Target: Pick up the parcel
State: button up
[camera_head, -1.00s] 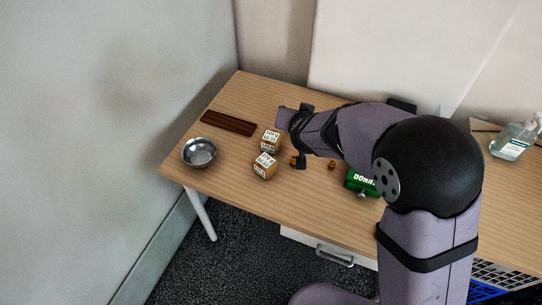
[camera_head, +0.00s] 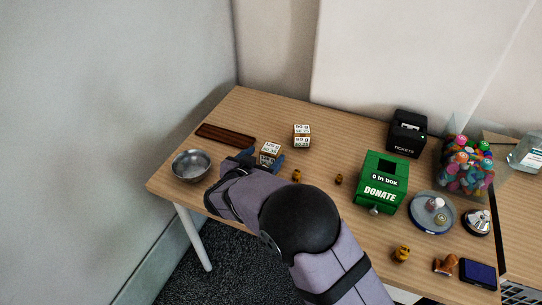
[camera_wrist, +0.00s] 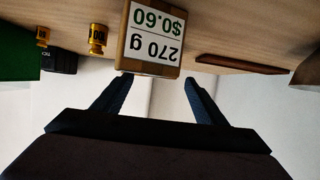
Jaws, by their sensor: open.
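A small tan box with a white label (camera_head: 302,130) stands towards the back of the table. A second labelled box (camera_head: 269,152) sits just beyond and between the fingers of my gripper (camera_head: 262,160), as the head view shows it. In the wrist view a box labelled "270 g $0.60" (camera_wrist: 155,35) appears upside down, right at the open fingertips (camera_wrist: 157,78). I cannot tell whether it touches them. My gripper is open. Which of the head view's boxes this is, I cannot tell. My arm hides part of the table in front.
A metal bowl (camera_head: 192,166) lies left of my gripper and a dark wooden tray (camera_head: 225,134) behind it. Small brass weights (camera_head: 297,176) stand to the right.

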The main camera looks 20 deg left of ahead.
aim_at(269, 151)
jog(key=shift+x, duration=2.95)
jog(key=shift+c, duration=0.6)
jog(key=c, duration=1.1)
jog(key=shift+r, duration=0.15)
notch_tip(269, 151, up, 10)
jog(key=shift+d+f+p, duration=0.1)
jog(key=shift+p, duration=0.55)
